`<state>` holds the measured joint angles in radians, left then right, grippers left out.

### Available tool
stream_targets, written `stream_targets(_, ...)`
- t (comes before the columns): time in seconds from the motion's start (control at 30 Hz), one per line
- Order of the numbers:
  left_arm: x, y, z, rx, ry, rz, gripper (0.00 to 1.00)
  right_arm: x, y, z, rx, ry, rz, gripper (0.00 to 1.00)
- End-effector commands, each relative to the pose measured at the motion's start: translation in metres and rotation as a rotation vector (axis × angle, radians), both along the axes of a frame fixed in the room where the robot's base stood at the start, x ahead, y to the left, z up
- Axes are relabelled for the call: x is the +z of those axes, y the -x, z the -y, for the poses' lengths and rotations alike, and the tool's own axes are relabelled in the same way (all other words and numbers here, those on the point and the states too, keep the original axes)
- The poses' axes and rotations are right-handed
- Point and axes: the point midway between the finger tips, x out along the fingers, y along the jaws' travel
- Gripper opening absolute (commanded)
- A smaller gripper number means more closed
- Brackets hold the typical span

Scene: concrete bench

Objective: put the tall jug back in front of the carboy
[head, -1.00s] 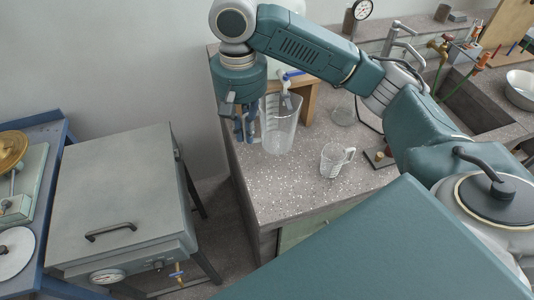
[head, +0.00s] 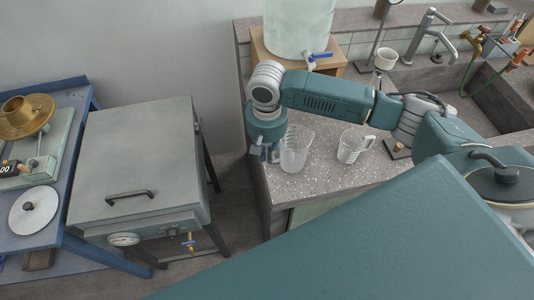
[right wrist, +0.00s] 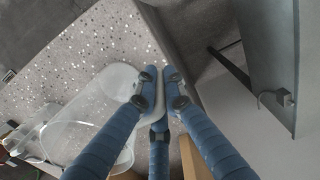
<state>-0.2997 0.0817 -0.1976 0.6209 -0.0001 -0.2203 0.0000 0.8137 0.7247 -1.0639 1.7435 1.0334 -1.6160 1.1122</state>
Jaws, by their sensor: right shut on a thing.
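The tall jug (head: 297,148) is clear and upright, at the left part of the bench. My right gripper (head: 268,152) is at its left side, shut on it. In the right wrist view my blue fingers (right wrist: 161,92) close together at the edge of the clear jug (right wrist: 95,110). Whether the jug's base touches the bench is hard to tell. The carboy (head: 298,25) is large and pale, on a wooden stand (head: 340,70) behind my right arm, with a blue-handled tap. My left gripper is out of view.
A shorter clear jug (head: 352,146) stands to the right of the tall jug. The speckled bench (head: 315,180) is bare in front of it and ends at a near left corner. A grey lidded box (head: 140,150) stands left across a gap. A sink (head: 470,90) lies right.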

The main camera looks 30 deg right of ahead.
Motion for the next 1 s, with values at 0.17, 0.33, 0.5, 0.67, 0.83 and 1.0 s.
stream_targets(0.17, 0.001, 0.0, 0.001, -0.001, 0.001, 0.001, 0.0, -0.008, 0.0, 0.0, 0.0, -0.001, 0.0, 0.0)
stream_targets(0.33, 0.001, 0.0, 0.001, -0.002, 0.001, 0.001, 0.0, -0.007, 0.0, 0.0, 0.0, -0.001, 0.0, 0.0)
stream_targets(0.5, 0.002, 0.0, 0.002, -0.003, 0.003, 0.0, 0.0, -0.009, 0.0, 0.0, 0.0, -0.001, 0.0, 0.23)
stream_targets(0.67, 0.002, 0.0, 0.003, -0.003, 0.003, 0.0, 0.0, -0.009, 0.0, 0.0, 0.0, -0.001, 0.0, 0.28)
stream_targets(0.83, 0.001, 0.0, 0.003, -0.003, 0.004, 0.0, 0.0, -0.008, 0.0, 0.0, 0.0, -0.001, 0.001, 0.28)
stream_targets(1.0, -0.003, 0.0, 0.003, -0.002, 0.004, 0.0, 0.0, 0.008, -0.001, 0.0, 0.002, -0.001, 0.004, 0.28)
